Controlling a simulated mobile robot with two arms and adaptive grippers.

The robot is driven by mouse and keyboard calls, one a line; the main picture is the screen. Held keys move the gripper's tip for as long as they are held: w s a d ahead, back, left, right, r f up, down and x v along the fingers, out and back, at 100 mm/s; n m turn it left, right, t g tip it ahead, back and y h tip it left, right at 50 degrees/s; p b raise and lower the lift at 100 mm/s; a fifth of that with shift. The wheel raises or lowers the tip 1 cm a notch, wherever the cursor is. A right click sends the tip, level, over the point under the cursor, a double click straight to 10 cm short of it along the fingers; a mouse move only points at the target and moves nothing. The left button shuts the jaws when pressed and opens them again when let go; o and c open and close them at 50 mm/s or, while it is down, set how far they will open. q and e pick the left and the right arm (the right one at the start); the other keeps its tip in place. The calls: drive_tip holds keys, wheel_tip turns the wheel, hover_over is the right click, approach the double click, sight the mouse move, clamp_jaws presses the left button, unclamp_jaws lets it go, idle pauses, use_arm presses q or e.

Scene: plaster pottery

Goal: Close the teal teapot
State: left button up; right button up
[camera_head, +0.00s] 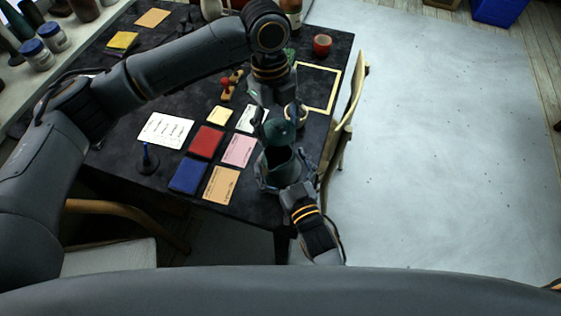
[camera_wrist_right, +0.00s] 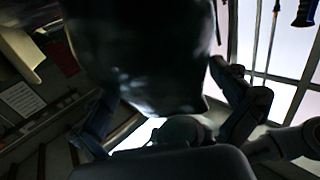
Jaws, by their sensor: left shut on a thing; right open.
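The teal teapot (camera_head: 279,162) is near the right front edge of the dark table, its dark opening facing up in the head view. My left gripper (camera_head: 279,120) is shut on the teal lid (camera_head: 279,131), which shows just beyond the opening, apart from or overlapping its far rim; the height gap cannot be judged. My right gripper (camera_head: 281,182) is open, its fingers on both sides of the teapot body. In the right wrist view the teapot (camera_wrist_right: 145,55) is a dark rounded shape between the right fingers (camera_wrist_right: 165,115). Its underside and any contact are unclear.
The dark table (camera_head: 205,105) holds a red tile (camera_head: 206,141), blue tile (camera_head: 189,175), pink card (camera_head: 238,150), orange card (camera_head: 221,184) and white sheet (camera_head: 165,130). A red cup (camera_head: 322,45) stands at the back right. A wooden chair (camera_head: 350,105) stands along the right edge.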

drive_tip(key=shift+x, duration=1.05)
drive_tip(key=c, duration=1.5)
use_arm(q)
drive_tip(key=shift+a+f, duration=0.1)
drive_tip(key=shift+f, duration=2.4)
use_arm(e)
drive_tip(key=shift+o, duration=0.2)
use_arm(q)
drive_tip(key=shift+f, duration=0.9)
drive_tip(key=shift+f, duration=0.7)
drive_tip(key=o, duration=1.3)
